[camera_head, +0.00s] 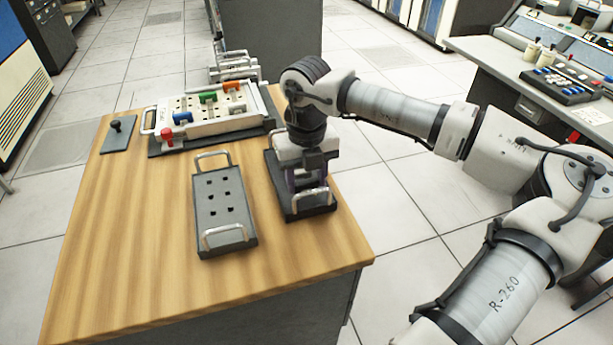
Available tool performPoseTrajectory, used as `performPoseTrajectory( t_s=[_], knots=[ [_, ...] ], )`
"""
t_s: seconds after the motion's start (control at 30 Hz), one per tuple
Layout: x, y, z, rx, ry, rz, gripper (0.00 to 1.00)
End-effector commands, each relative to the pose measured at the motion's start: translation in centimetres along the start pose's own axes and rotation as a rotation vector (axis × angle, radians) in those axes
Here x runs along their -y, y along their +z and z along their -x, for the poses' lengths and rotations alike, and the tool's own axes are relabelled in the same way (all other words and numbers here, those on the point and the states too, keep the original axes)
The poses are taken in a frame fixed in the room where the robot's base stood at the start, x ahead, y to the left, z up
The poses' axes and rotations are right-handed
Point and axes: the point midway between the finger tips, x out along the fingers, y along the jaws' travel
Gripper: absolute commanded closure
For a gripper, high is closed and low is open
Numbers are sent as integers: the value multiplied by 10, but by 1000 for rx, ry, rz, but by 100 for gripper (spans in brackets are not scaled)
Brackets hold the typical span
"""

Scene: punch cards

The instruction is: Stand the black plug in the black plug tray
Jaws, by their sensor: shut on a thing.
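My gripper (308,186) points down over the right-hand dark tray (309,212), which has metal loop handles. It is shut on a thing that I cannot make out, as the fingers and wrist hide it. A hint of purple shows by the fingers. A second dark tray (218,232) with rows of square holes and two loop handles lies left of it, with no plug visible in it. I cannot tell which tray is the black plug tray. A small black knob-topped piece (116,126) stands on a dark plate at the far left; I cannot tell whether it is a plug.
A pale plugboard (215,122) on a dark base holds red (167,138), blue (182,119), green (207,97) and orange (231,86) plugs. Metal handles (235,68) rise behind it. The wooden tabletop (120,235) is clear at the left and front.

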Motion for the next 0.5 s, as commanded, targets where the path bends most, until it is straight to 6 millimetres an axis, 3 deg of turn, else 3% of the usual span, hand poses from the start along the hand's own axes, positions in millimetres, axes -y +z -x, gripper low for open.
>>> performPoseTrajectory(
  t_s=[0.5],
  knots=[
    [0,0,-5,0,0,0,69]
  ],
)
